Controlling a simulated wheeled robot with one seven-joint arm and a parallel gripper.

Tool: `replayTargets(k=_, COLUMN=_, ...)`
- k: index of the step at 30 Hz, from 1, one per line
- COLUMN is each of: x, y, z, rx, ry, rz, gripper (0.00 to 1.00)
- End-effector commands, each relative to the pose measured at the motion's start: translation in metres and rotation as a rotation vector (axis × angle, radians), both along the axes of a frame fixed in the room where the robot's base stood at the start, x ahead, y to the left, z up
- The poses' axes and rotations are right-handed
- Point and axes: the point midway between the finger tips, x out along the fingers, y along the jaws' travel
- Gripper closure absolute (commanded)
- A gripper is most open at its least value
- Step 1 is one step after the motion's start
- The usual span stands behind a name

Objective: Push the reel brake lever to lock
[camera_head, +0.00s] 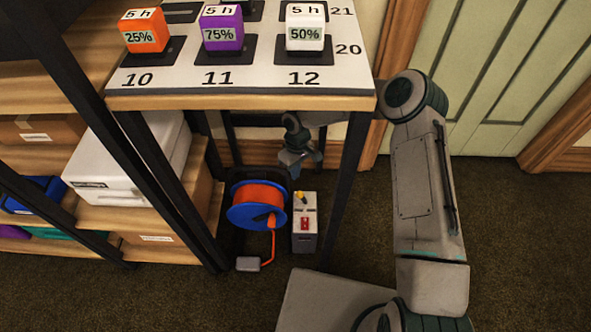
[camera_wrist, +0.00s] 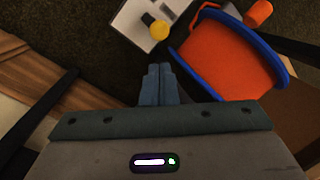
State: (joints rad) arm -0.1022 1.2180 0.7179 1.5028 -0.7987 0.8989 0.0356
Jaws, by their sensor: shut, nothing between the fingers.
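The cable reel (camera_head: 243,216), blue with orange cord, stands on the floor under the table. Beside it on the right is a grey box (camera_head: 304,242). A short lever with a yellow knob (camera_head: 300,196) rises from the box top; the knob also shows in the wrist view (camera_wrist: 160,31), on a dark stem tilted off the pale box (camera_wrist: 128,22). My gripper (camera_head: 293,172) is under the table, behind and above the box. In the wrist view its fingertips (camera_wrist: 160,68) are together and empty, pointing toward the knob with a gap between. The lever's lock marking cannot be read.
The table (camera_head: 240,103) above carries orange, purple and white blocks on numbered pads. Its dark legs (camera_head: 345,185) stand on both sides of the reel. Shelves with boxes (camera_head: 120,175) are at left. A small grey plug block (camera_head: 248,264) lies on the carpet in front of the reel.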

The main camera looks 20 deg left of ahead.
Motion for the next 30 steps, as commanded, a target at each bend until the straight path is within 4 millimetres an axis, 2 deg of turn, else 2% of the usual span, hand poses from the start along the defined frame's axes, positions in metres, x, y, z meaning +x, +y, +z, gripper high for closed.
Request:
replayTargets(k=1, x=-0.003, y=0.0, z=-0.015, rx=0.0, ry=0.004, rz=0.0, gripper=1.0)
replayTargets(k=3, x=-0.005, y=-0.001, z=-0.027, rx=0.0, ry=0.004, rz=0.0, gripper=1.0)
replayTargets(k=10, x=-0.009, y=-0.001, z=-0.053, rx=0.0, ry=0.001, rz=0.0, gripper=1.0)
replayTargets(k=30, x=-0.009, y=-0.004, z=-0.055, rx=0.03, ry=0.007, rz=-0.001, gripper=1.0)
